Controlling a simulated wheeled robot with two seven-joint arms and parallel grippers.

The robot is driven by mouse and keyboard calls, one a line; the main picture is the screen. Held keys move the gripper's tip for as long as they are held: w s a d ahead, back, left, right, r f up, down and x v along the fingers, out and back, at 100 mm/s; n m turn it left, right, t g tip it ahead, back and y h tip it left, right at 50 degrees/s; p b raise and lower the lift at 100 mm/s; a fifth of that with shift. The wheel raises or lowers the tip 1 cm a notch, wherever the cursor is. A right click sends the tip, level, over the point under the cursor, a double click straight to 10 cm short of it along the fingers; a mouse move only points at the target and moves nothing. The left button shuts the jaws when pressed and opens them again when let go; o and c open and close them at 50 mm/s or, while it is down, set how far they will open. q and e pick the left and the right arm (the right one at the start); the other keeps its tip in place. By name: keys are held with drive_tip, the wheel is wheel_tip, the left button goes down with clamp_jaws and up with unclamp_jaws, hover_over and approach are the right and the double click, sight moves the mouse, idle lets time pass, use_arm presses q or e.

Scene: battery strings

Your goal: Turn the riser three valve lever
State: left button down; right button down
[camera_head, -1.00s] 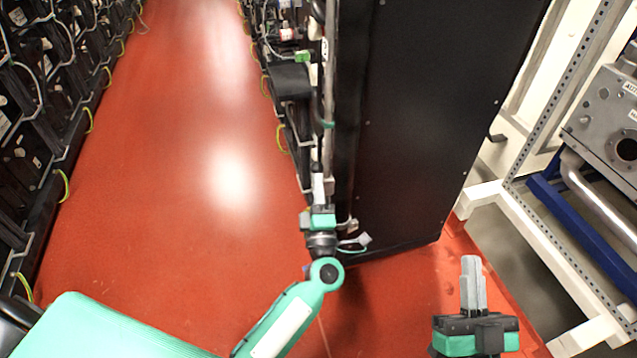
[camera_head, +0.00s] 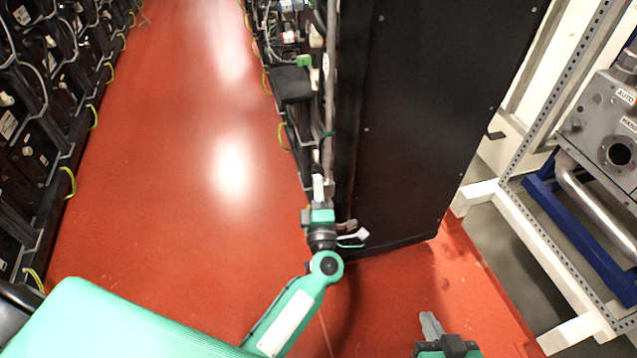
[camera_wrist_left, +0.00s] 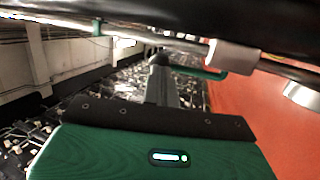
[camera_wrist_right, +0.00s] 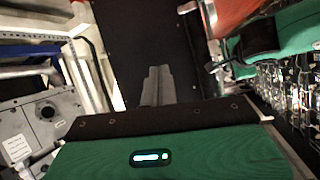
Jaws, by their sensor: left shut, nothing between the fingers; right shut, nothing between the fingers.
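A thin grey riser pipe (camera_head: 329,95) runs up the edge of the black cabinet in the head view. It crosses the left wrist view as a grey pipe with a white fitting (camera_wrist_left: 234,57). A green lever-like handle (camera_wrist_left: 205,73) sits just below that pipe; I cannot tell which riser it belongs to. My left gripper (camera_head: 318,184) is shut and empty, upright close beside the pipe's lower part. In the left wrist view its fingertips (camera_wrist_left: 160,64) are close to the green handle; contact is unclear. My right gripper (camera_head: 430,325) is shut and empty, low in front of the cabinet.
The black cabinet (camera_head: 430,120) stands between the red aisle floor (camera_head: 170,180) and a white frame (camera_head: 530,230). Battery racks (camera_head: 40,130) line the left side. A grey metal box (camera_head: 610,120) stands at far right. The aisle floor is clear.

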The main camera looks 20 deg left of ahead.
use_arm(q)
drive_tip(key=shift+w+a+r+g+h+p, duration=0.35)
drive_tip(key=shift+g+p, duration=0.35)
drive_tip(key=shift+p, duration=1.9)
use_arm(e)
drive_tip(key=s+d+g+h, duration=0.4)
drive_tip(key=s+d+g, duration=0.3)
drive_tip(key=d, duration=0.2)
drive_tip(key=shift+s+f+m+g, duration=0.35)
drive_tip(key=shift+f+m+g, duration=0.05)
